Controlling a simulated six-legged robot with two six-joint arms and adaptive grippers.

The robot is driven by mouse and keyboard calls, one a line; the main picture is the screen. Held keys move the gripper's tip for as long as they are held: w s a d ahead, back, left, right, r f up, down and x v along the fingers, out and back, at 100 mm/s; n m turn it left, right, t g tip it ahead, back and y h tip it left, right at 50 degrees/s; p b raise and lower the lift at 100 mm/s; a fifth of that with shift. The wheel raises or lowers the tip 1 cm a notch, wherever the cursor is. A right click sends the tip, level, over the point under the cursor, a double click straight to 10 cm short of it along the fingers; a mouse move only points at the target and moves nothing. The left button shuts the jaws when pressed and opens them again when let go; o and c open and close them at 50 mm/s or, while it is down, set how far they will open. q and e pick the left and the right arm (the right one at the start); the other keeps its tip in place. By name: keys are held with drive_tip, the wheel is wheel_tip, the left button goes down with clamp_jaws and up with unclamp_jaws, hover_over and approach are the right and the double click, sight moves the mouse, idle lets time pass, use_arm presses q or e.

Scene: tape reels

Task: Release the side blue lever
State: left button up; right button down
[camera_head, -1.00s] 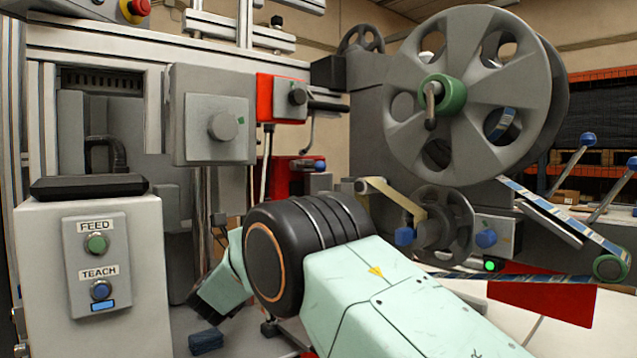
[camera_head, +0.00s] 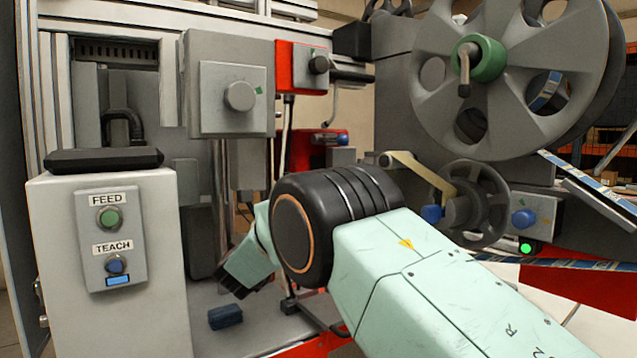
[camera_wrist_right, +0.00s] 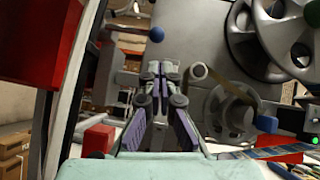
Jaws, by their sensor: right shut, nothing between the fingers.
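A blue ball knob (camera_wrist_right: 156,34) sits on the end of a short rod in the right wrist view, beyond and above my fingertips. A blue-tipped handle (camera_head: 343,139) shows on the red mechanism in the head view; I cannot tell surely that it is the same part. My right gripper (camera_wrist_right: 160,70) is shut and empty, its fingers apart from the ball in the picture. My left gripper is not in view.
Other blue knobs (camera_head: 432,214) (camera_head: 523,218) flank the small reel (camera_head: 480,205) below the big grey reel (camera_head: 515,75). The button box (camera_head: 110,270) with FEED and TEACH stands at left. A small blue block (camera_head: 226,316) lies on the machine base.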

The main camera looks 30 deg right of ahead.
sight(332, 140)
drive_tip(key=b+x, duration=0.1)
drive_tip(key=x, duration=0.6)
drive_tip(key=shift+w+d, duration=0.3)
drive_tip(key=shift+d, duration=0.1)
drive_tip(key=shift+s+r, duration=0.1)
drive_tip(key=shift+r, duration=0.05)
drive_tip(key=shift+n, duration=0.3)
